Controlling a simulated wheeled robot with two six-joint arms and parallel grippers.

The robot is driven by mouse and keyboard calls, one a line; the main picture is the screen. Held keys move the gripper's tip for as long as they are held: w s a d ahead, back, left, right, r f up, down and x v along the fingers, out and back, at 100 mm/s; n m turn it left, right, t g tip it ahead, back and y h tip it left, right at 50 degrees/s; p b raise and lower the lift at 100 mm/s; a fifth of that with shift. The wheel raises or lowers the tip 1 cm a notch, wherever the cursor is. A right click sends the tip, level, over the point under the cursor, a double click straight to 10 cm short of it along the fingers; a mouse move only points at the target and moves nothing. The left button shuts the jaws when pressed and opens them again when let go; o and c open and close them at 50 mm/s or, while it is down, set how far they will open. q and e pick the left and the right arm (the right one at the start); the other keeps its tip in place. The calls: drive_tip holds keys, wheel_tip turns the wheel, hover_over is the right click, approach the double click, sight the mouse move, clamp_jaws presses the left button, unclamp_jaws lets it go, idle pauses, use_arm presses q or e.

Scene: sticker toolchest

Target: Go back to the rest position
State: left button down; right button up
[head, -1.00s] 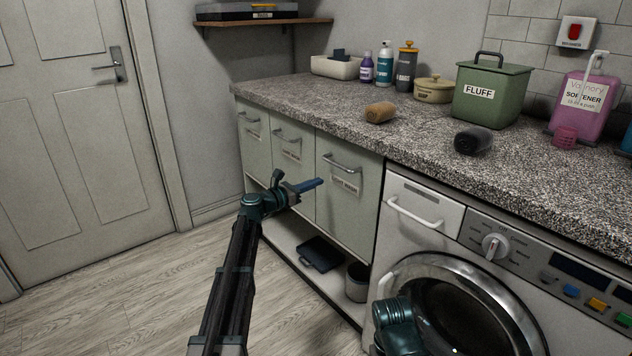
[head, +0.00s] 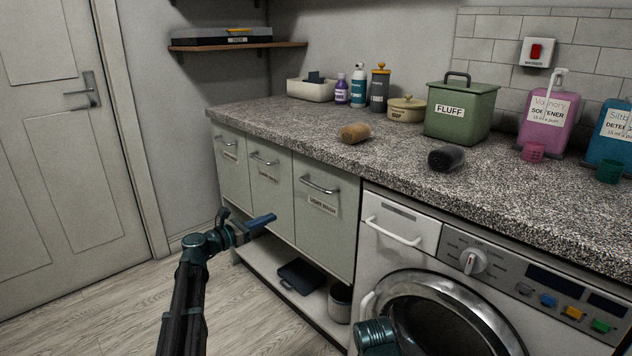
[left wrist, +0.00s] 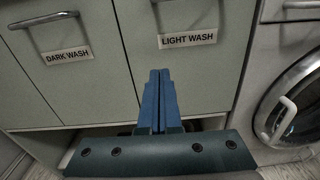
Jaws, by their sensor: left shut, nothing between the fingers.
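My left gripper (head: 264,220) is shut and empty, its blue fingers together. In the head view it is out in front of the cabinet fronts, above the low open shelf. The fingers look apart from the handles. My right gripper is not visible; only a teal part of what appears to be my right arm shows at the bottom of the head view.
The washing machine (head: 400,270) stands right of the cabinet. The speckled counter (head: 300,128) carries a green FLUFF bin (head: 460,118), a tan roll (head: 355,133), a dark roll (head: 446,158) and several bottles. A dark tray (head: 300,277) and a grey pot (head: 340,302) sit low down. Floor at left is clear.

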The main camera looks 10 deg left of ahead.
use_arm(q)
drive_tip(key=s+d+f+m+g+y+p, duration=0.15)
drive_tip(key=s+d+f+m+g, duration=0.35)
drive_tip(key=s+d+f+m, duration=0.5)
drive_tip(key=s+d+f+m+g+y+b, duration=0.15)
drive_tip(key=s+d+f+m+g, duration=0.25)
drive_tip(key=s+d+m+g, duration=0.65)
drive_tip(key=s+d+f+m+t+y+p, duration=0.1)
drive_tip(key=s+f+m+y, duration=0.2)
drive_tip(key=s+m+y, duration=0.35)
drive_tip(key=s+f+m+t+y+p, duration=0.1)
drive_tip(key=s+f+m+y, duration=0.25)
drive_tip(key=s, duration=0.65)
wheel_tip(320, 180, up, 39)
drive_tip(key=m+p, duration=0.1)
drive_tip(key=p, duration=3.7)
drive_tip(key=shift+w+a+h, duration=0.15)
drive_tip(key=shift+h, duration=0.15)
drive_tip(key=shift+f+g, duration=0.1)
drive_tip(key=shift+g, duration=0.15)
